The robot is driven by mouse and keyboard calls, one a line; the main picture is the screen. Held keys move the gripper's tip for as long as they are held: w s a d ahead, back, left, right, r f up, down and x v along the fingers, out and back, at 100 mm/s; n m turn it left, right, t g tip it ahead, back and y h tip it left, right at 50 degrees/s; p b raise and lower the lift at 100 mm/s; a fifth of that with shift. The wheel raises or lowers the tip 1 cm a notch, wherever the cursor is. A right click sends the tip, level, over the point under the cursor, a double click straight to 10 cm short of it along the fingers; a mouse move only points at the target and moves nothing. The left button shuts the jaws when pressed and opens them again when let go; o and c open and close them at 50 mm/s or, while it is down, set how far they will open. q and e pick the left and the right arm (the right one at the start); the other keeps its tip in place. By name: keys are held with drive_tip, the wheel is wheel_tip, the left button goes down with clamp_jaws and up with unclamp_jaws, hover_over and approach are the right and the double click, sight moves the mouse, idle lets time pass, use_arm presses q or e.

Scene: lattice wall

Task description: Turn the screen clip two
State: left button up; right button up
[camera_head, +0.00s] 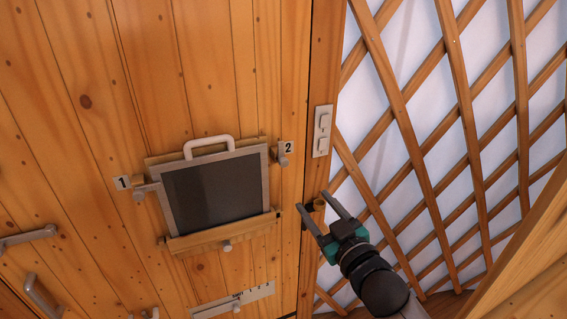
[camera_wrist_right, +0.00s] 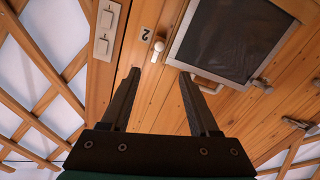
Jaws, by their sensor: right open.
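The framed dark screen (camera_head: 213,192) lies against the wooden wall, with a pale handle (camera_head: 208,146) on its top edge. Screen clip two (camera_head: 282,158) is a small metal piece at the screen's upper right corner, beside the label "2". Screen clip one (camera_head: 139,190) is at the left edge, beside the label "1". My right gripper (camera_head: 313,201) is open and empty, below and right of clip two and apart from it. In the right wrist view, clip two (camera_wrist_right: 158,44) shows just beyond and between the open fingertips (camera_wrist_right: 159,74). My left gripper is not in view.
A white switch plate (camera_head: 322,131) is on the door post right of clip two. A ledge (camera_head: 222,233) holds the screen's bottom. Lattice (camera_head: 440,120) fills the right. Metal handles (camera_head: 28,238) are at lower left.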

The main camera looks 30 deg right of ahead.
sight(285, 164)
drive_tip(key=w, duration=1)
drive_tip(key=w+d+p, duration=0.1)
drive_tip(key=w, duration=0.4)
drive_tip(key=shift+w, duration=0.1)
clamp_jaws()
idle(0.3)
